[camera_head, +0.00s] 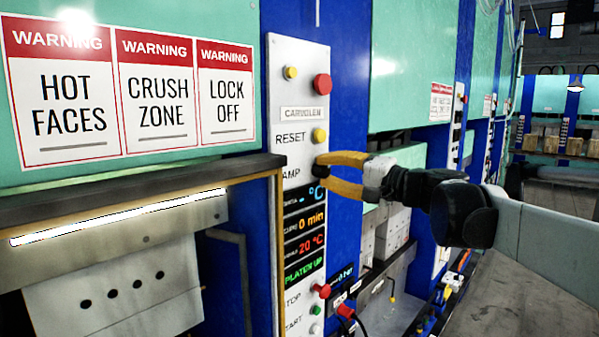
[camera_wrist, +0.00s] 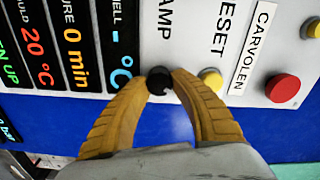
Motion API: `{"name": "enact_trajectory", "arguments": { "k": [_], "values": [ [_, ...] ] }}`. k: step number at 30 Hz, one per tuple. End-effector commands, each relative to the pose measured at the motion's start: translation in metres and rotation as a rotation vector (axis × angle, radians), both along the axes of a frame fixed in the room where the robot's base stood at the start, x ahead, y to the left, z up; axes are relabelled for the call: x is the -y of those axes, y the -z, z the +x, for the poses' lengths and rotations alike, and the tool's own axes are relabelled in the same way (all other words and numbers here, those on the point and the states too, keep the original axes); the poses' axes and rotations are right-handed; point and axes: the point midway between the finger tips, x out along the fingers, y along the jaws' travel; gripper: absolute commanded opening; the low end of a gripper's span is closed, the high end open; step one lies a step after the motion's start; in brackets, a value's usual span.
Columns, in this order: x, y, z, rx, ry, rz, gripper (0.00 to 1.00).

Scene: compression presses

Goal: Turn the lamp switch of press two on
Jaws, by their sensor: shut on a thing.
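The lamp switch (camera_wrist: 158,81) is a small black knob on the white control panel (camera_head: 293,105), beside the partly covered lettering "AMP". My gripper (camera_wrist: 166,76) has its two orange-yellow fingertips at the knob, one on each side, and is shut on it. In the head view my gripper (camera_head: 319,170) reaches in from the right, and its fingers partly hide the knob. Which way the switch is set cannot be told.
The yellow RESET button (camera_wrist: 211,80) is close beside one finger. A red button (camera_head: 322,85) and a display (camera_head: 304,234) are on the same panel. Warning signs (camera_head: 130,95) are at left. Red-handled parts (camera_head: 345,311) stick out below.

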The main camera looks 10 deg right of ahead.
Motion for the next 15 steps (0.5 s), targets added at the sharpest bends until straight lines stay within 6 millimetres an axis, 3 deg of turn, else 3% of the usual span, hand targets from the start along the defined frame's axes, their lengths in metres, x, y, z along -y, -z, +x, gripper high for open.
{"name": "enact_trajectory", "arguments": {
  "k": [13,14,15],
  "values": [
    [0.0001,-0.0015,0.0003,-0.006,0.000,0.013,0.00],
    [0.0001,-0.0015,0.0003,-0.006,0.000,0.013,0.31],
    [0.0000,-0.0014,0.0004,-0.006,0.000,0.012,0.43]
  ]
}}
